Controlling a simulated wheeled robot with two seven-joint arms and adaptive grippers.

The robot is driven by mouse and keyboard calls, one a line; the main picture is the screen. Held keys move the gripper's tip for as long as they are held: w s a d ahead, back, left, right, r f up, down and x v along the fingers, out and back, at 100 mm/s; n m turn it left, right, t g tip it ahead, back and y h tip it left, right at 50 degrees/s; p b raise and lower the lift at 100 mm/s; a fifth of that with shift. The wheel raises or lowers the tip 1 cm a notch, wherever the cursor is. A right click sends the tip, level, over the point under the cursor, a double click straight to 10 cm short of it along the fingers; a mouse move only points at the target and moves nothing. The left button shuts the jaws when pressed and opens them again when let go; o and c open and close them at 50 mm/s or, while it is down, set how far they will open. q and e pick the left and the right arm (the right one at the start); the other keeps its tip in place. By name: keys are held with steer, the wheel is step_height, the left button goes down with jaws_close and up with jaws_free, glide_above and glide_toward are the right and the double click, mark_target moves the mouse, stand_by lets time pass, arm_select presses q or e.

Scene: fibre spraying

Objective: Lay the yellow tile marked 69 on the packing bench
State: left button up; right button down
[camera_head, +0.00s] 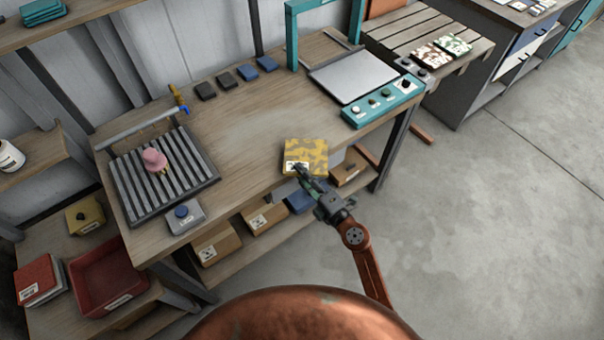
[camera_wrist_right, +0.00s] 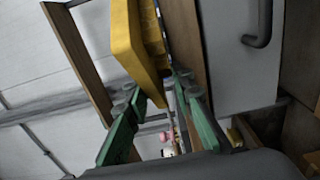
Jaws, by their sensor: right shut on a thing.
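The yellow tile (camera_head: 308,150) has a patchy yellow pattern and a white label on its near edge. It is at the front edge of the packing bench (camera_head: 250,125); I cannot tell whether it touches the top. My right gripper (camera_head: 298,170) is shut on the tile's near side. In the right wrist view the tile (camera_wrist_right: 127,40) sits between the green fingers of the right gripper (camera_wrist_right: 155,90). The number on the label is too small to read. My left gripper is not in view.
A slatted tray with a pink object (camera_head: 154,160) stands at the bench's left. A teal control box (camera_head: 383,103) and a grey plate (camera_head: 352,75) are at its right. Dark and blue blocks (camera_head: 226,80) lie at the back. The bench middle is clear. Boxes (camera_head: 264,217) sit below.

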steer(key=c, duration=2.1)
jaws_free()
steer(key=shift+f, duration=0.15)
steer(key=o, duration=0.4)
steer(key=shift+r, duration=0.25)
steer(key=v, duration=1.2)
steer(key=shift+f+p, duration=0.1)
steer(key=shift+p, duration=0.2)
